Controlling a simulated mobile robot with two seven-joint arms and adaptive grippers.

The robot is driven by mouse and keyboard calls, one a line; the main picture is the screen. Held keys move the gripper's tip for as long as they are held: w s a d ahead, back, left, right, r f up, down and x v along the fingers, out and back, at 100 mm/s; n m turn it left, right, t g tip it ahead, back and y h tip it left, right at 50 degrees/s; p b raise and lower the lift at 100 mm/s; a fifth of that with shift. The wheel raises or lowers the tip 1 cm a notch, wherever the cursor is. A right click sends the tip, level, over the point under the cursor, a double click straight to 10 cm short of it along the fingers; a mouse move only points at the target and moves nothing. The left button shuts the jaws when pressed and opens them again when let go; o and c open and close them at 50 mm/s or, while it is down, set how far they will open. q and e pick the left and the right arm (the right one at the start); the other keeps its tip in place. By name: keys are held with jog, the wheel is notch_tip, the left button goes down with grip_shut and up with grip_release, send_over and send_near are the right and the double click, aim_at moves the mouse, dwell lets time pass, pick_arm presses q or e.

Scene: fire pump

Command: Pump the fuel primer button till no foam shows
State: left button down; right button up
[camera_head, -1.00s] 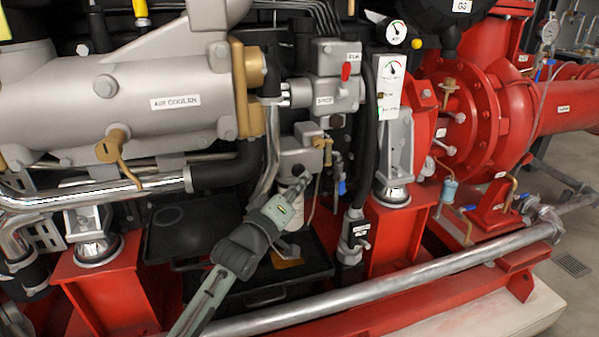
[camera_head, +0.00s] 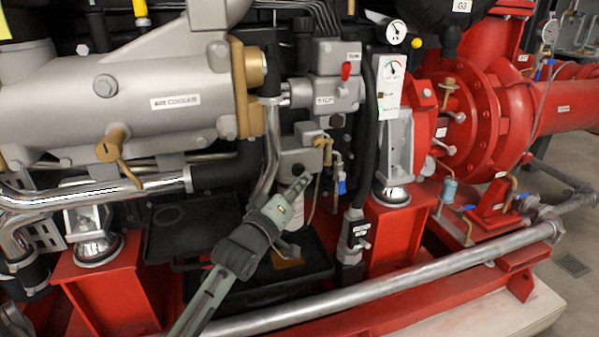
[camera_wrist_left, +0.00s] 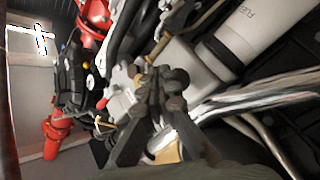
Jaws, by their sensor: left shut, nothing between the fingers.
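The grey fuel filter head (camera_head: 298,158) sits on the engine's middle, with a small dark round part (camera_head: 297,168) on its front that looks like the primer button. My left gripper (camera_head: 304,180) is shut and empty, with its tips just in front of and below that dark part. I cannot tell whether they touch it. In the left wrist view the shut fingers (camera_wrist_left: 163,82) overlap the grey head (camera_wrist_left: 183,62), and the white filter labelled FUEL (camera_wrist_left: 250,35) is beside it. The button is hidden there. No foam can be made out. My right gripper is not in view.
A brass fitting (camera_head: 321,143) and a blue-handled valve (camera_head: 341,186) are close right of the head. A silver air cooler (camera_head: 130,95) is to the left. A black tray (camera_head: 262,288) lies below, and a long metal pipe (camera_head: 400,285) crosses the front.

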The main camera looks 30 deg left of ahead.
pick_arm(q)
jog(key=shift+a, duration=0.1)
jog(key=shift+w+a+p, duration=0.25)
jog(key=shift+w+p, duration=0.05)
dwell(0.4)
jog(key=shift+w+a, duration=0.6)
jog(key=shift+a, duration=0.1)
dwell(0.9)
jog(key=shift+d, duration=0.1)
jog(key=shift+s+d+p, duration=0.7)
jog(key=shift+s+d, duration=0.2)
